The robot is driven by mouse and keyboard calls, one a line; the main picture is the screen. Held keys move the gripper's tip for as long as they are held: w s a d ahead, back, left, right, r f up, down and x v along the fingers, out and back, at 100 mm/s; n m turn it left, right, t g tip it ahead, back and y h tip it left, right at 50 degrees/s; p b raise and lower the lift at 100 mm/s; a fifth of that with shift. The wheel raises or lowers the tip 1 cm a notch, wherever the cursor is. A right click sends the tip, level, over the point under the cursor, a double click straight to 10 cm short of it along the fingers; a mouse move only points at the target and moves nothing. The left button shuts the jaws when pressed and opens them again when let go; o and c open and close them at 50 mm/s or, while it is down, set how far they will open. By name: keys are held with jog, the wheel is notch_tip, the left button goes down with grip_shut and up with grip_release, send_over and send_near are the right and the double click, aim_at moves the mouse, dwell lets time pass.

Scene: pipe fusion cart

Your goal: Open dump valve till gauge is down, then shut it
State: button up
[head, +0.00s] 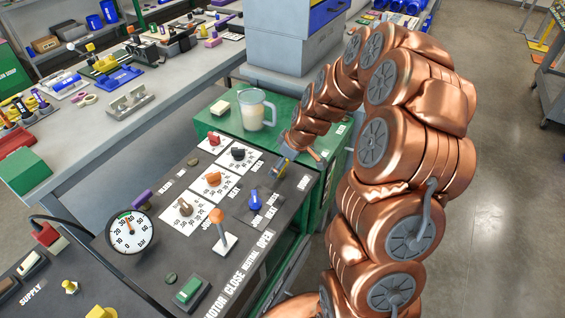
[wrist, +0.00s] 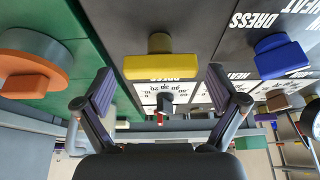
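The pressure gauge (head: 131,231) is a white dial on the dark panel at lower left in the head view. Its needle seems to point up, near the 30; the exact reading is hard to tell. A yellow handle (wrist: 160,66), which I take for the dump valve, stands on the dark panel in the wrist view. My gripper (wrist: 159,82) is open, its two fingers apart on either side of the handle's line, with gaps at both sides. In the head view my gripper (head: 286,163) is at the panel's far right edge and largely hides the handle.
A blue knob (head: 254,199) stands close by on the panel; it also shows in the wrist view (wrist: 280,57). Black (head: 238,153), orange (head: 213,179) and brown (head: 186,207) knobs sit on white dial cards. An orange-topped lever (head: 218,225) stands nearer. A clear jug (head: 256,110) is behind.

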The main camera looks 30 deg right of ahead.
jog(key=c, duration=0.9)
